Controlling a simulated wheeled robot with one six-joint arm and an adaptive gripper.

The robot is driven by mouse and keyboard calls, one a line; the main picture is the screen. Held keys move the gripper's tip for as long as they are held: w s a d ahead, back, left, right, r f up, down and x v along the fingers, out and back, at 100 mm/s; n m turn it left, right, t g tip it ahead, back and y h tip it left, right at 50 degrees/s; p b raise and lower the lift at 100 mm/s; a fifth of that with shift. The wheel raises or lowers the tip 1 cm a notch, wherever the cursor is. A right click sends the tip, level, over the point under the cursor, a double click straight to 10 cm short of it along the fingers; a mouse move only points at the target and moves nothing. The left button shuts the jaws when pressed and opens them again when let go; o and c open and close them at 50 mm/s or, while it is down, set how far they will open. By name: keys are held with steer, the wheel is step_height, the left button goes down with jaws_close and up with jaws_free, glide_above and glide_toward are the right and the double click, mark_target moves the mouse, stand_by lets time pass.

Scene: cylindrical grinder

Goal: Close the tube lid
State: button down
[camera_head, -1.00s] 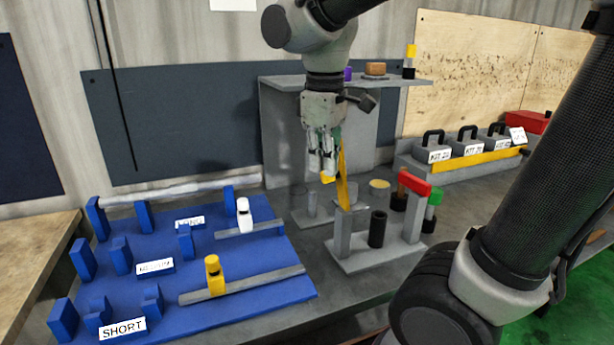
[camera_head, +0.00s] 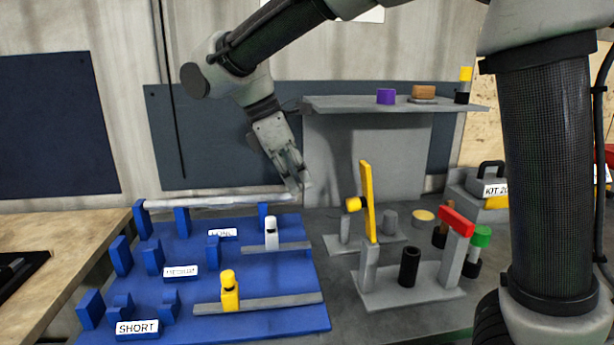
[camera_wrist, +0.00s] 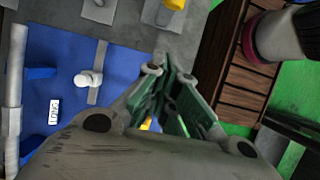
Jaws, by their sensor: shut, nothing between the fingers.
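A yellow bar (camera_head: 367,200) stands nearly upright on the left post of a grey stand (camera_head: 412,290), with a yellow knob (camera_head: 354,204) at its left side. It looks like the raised lid. A black upright cylinder (camera_head: 408,267) stands between the two posts, uncovered. A red piece (camera_head: 456,221) tops the right post. My gripper (camera_head: 302,184) is shut and empty, left of the yellow bar and apart from it, in front of the grey shelf's left side. In the wrist view its fingers (camera_wrist: 180,103) point at the bench area; the black cylinder is not seen there.
A blue rack (camera_head: 200,255) with a long pale rod (camera_head: 215,200) lies at left, holding a white-topped piece (camera_head: 271,233) and a yellow one (camera_head: 229,290). A grey shelf (camera_head: 395,105) rises behind. A green-topped piece (camera_head: 480,238) stands right of the stand.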

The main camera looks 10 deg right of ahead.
mark_target(359, 206)
steer(key=d+f, duration=0.5)
steer(key=d, duration=0.1)
steer(key=shift+d+f, duration=0.3)
steer(key=shift+d, duration=0.05)
steer(key=shift+d, duration=0.1)
